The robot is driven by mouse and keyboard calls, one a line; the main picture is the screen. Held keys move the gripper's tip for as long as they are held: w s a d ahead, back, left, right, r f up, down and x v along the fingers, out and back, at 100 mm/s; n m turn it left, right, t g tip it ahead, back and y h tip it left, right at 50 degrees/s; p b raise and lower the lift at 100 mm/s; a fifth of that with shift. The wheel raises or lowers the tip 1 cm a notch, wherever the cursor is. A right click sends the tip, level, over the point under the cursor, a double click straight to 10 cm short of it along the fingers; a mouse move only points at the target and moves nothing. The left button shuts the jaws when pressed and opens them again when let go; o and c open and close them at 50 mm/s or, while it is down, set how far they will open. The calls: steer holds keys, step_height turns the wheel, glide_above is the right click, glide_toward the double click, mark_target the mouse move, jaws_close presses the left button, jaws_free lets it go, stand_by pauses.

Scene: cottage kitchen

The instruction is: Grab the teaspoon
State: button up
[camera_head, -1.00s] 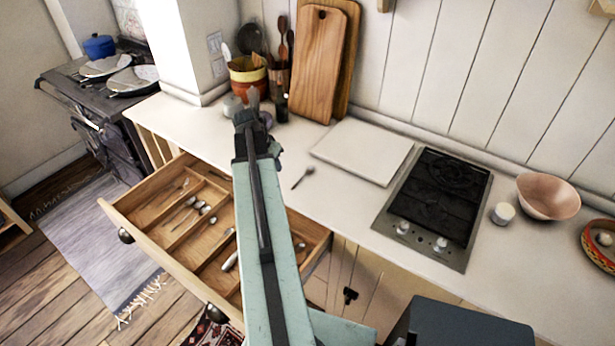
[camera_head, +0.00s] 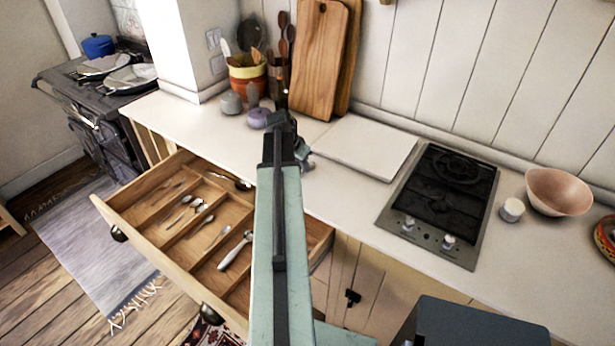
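My gripper (camera_head: 282,124) is over the counter, at the far end of my pale green arm, in front of the cutting boards. I see it from behind, and its fingers are too hidden to show whether they are open or shut. The small spoon that lay on the counter in front of the white board is not visible now; my arm and gripper cover that area. The open drawer (camera_head: 157,246) below holds several pieces of cutlery in compartments, among them small spoons (camera_head: 198,205) and a larger light-handled piece (camera_head: 235,251).
A white board (camera_head: 365,147) lies flat right of my gripper, with the black hob (camera_head: 445,205) beyond it. A utensil pot (camera_head: 247,80), a grey jar (camera_head: 231,103) and a purple item (camera_head: 258,118) stand behind left. Upright cutting boards (camera_head: 318,60) lean on the wall.

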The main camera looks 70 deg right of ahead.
steer(key=shift+x, duration=0.85)
steer(key=shift+r, duration=0.2)
jaws_close()
steer(key=shift+r, duration=0.1)
